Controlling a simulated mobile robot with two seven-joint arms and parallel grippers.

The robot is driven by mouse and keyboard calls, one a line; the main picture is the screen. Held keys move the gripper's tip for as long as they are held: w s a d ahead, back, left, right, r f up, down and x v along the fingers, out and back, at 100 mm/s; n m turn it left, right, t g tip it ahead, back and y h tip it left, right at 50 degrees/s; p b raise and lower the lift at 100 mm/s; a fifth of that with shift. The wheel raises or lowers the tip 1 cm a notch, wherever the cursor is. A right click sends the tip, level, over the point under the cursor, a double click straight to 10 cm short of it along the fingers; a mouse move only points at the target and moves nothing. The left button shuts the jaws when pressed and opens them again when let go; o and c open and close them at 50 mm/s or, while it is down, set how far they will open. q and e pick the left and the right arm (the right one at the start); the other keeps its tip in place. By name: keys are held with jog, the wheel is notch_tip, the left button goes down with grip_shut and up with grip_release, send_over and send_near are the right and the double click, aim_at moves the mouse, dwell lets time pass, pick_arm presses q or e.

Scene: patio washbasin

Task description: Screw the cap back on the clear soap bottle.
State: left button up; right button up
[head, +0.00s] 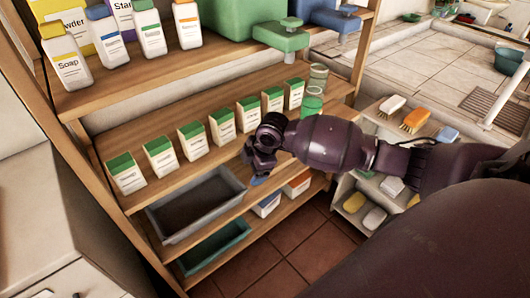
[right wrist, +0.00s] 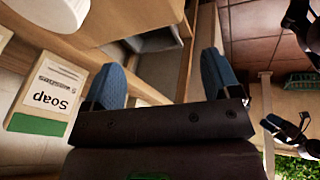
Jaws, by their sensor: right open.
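On the top shelf stands a white Soap bottle with a yellow cap (head: 66,62). I cannot make out a clear soap bottle or a loose cap. My left gripper does not show in the head view.
A grey tray (head: 165,232) and a teal tray (head: 186,266) sit on lower shelves. Green containers (head: 312,104) stand at the middle shelf's right end. A low rack with brushes (head: 416,119) is at right. Tiled floor (head: 300,240) is open between.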

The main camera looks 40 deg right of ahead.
jog(key=w+d+r+n+g+b, duration=0.1)
jog(key=d+r, duration=0.1)
jog(key=w+d+r+n+g+h+b, duration=0.1)
jog(key=w+d+r, duration=0.1)
jog(key=d, duration=0.1)
jog(key=w+d+r+n+g+h+b, duration=0.1)
jog(key=w+d+r+b, duration=0.1)
jog(key=d, duration=0.1)
jog(key=shift+w+r, duration=0.1)
jog(key=shift+w, duration=0.05)
jog(key=shift+d+r, duration=0.25)
jog(key=shift+r, duration=0.15)
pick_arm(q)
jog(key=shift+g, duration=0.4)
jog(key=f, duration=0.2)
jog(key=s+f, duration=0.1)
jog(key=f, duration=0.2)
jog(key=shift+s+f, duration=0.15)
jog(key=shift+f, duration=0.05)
pick_arm(e)
jog(key=shift+r, duration=0.1)
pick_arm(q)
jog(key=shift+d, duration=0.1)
pick_arm(e)
notch_tip(320, 180, down, 2)
jog(key=shift+f, duration=0.25)
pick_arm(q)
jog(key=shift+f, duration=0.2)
